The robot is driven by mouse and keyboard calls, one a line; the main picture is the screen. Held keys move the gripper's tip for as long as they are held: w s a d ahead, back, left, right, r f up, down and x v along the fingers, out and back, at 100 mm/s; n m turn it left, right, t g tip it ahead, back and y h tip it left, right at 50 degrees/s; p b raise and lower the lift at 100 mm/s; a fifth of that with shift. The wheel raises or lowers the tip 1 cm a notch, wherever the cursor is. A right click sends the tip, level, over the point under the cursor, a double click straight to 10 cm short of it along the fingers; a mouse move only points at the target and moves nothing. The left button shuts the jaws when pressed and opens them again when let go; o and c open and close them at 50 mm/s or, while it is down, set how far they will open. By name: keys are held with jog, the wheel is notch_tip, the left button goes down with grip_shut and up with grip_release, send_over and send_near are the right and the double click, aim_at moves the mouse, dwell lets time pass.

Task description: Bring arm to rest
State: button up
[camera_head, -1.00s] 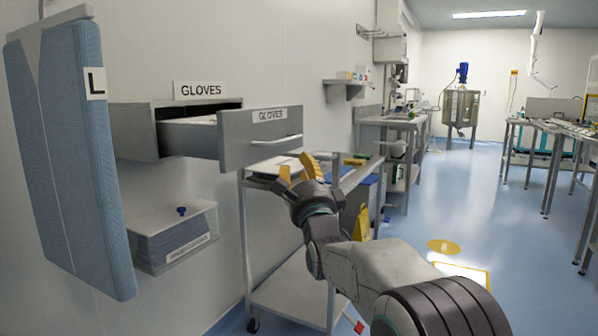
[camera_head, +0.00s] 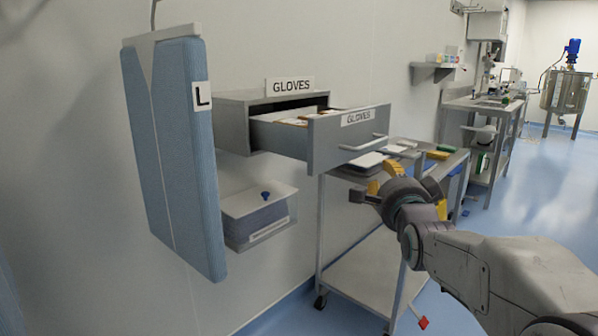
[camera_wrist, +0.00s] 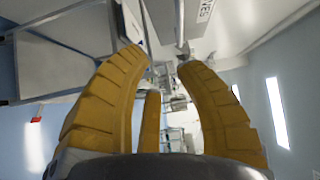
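My arm reaches in from the lower right of the head view. My gripper (camera_head: 371,192) hangs over the near part of a metal trolley, just below and in front of the pulled-out gloves drawer (camera_head: 345,135). The drawer's handle (camera_head: 365,142) appears above the gripper in the head view. Whether a fingertip touches the drawer cannot be told.
The trolley (camera_head: 355,275) stands below the drawer. A blue garment (camera_head: 180,150) marked L hangs at the left, beside a clear wall box (camera_head: 262,212). Another bench (camera_head: 500,102) stands behind. Open blue floor (camera_head: 530,195) lies to the right.

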jog(key=s+a+r+n+g+p, duration=0.1)
jog(key=s+n+g+p, duration=0.6)
jog(key=s+p, duration=0.5)
jog(key=s+r+n+g+p, duration=0.1)
jog(key=s+n+g+p, duration=0.6)
jog(key=s, duration=1.7)
jog(key=n+p, duration=0.4)
jog(key=p, duration=0.2)
jog(key=shift+s+a+r+g+y, duration=0.25)
jog(key=shift+s+a+g+y, duration=0.05)
jog(key=shift+s+a+g, duration=0.1)
jog(key=shift+r, duration=0.1)
